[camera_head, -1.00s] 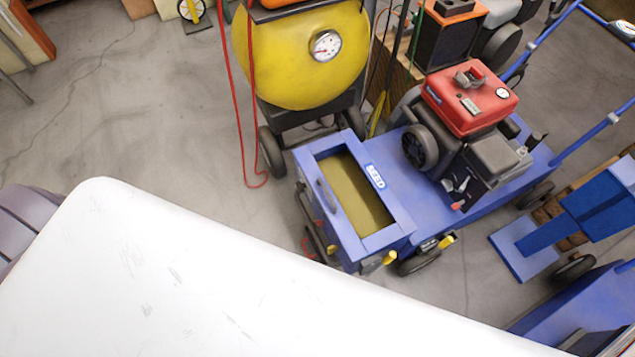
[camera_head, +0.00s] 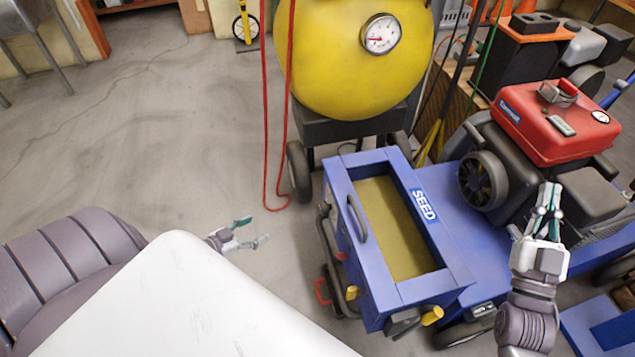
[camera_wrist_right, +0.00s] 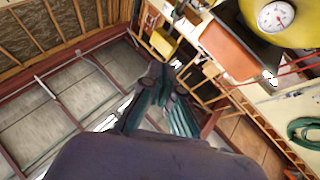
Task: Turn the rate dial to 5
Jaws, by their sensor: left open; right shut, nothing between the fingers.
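The blue machine (camera_head: 455,262) with a box labelled SEED (camera_head: 424,206) stands in the middle of the head view. I cannot make out a rate dial or its numbers on it. Yellow knobs (camera_head: 432,315) show low on the box's near side. My right gripper (camera_head: 548,208) is shut and empty, fingers up, in front of the red-topped engine (camera_head: 555,125) in the picture. Its fingers also show in the right wrist view (camera_wrist_right: 165,100), pointing away from the machine. My left gripper (camera_head: 247,238) is open and empty, left of the box over the floor.
A yellow tank (camera_head: 345,60) with a round white gauge (camera_head: 381,34) stands behind the box. A red hose (camera_head: 266,130) hangs beside it. Another blue machine (camera_head: 600,325) is at lower right. The floor (camera_head: 150,130) at left is clear.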

